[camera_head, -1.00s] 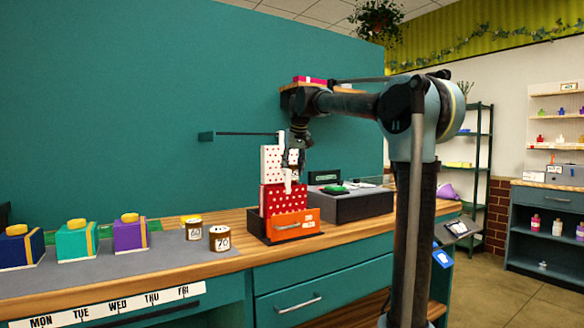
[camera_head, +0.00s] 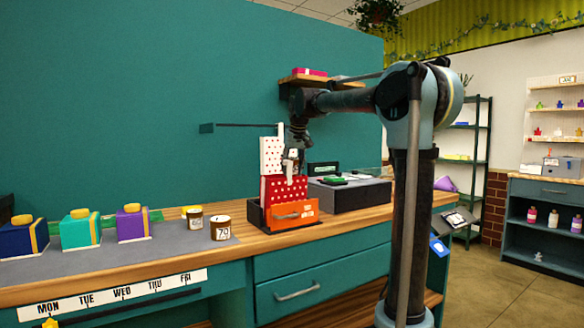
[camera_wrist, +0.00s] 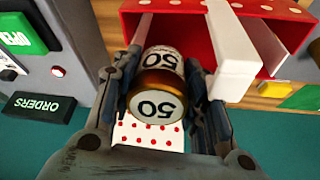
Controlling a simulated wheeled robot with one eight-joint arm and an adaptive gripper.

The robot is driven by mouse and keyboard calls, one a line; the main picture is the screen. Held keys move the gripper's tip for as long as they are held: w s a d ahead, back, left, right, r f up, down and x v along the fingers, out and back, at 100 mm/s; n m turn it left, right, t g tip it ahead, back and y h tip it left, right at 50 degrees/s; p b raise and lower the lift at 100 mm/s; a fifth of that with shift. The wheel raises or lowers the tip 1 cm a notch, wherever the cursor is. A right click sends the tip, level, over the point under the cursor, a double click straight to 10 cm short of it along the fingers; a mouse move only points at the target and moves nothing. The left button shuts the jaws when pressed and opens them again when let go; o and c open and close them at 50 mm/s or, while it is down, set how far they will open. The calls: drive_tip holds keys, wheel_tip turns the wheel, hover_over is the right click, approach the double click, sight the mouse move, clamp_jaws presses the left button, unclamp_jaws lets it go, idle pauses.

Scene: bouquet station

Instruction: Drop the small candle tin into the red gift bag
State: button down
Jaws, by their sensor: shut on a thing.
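My gripper (camera_wrist: 163,62) is shut on a small candle tin (camera_wrist: 157,105) with a gold-brown rim and a label reading 50. In the head view my gripper (camera_head: 292,160) is just above the red gift bag (camera_head: 284,190), which has white dots. The bag stands upright, and a white panel with red dots (camera_head: 271,155) rises behind it. In the wrist view the bag's open top (camera_wrist: 195,20) shows beyond the tin, partly hidden by the tin and fingers. A white strip (camera_wrist: 232,52) lies beside the right finger. I cannot tell whether the tin touches the bag.
An orange-fronted tray (camera_head: 294,214) surrounds the bag's base. A grey unit (camera_head: 348,195) with green buttons stands to the right. Candle tins marked 60 (camera_head: 193,217) and 70 (camera_head: 220,229) and several coloured boxes (camera_head: 81,229) sit on the left. A wall shelf (camera_head: 310,80) is above.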

drive_tip(key=shift+s+a+f, duration=0.1)
drive_tip(key=shift+s+f, duration=0.05)
drive_tip(key=shift+f, duration=0.2)
drive_tip(key=c, duration=0.9)
unclamp_jaws()
drive_tip(key=shift+o, duration=0.2)
drive_tip(key=shift+w+a+r, duration=0.15)
drive_tip(key=shift+w, duration=1.05)
drive_tip(key=shift+s+r, duration=0.6)
drive_tip(key=shift+r, duration=0.35)
drive_tip(key=shift+s+r, duration=0.1)
drive_tip(key=shift+r, duration=2.7)
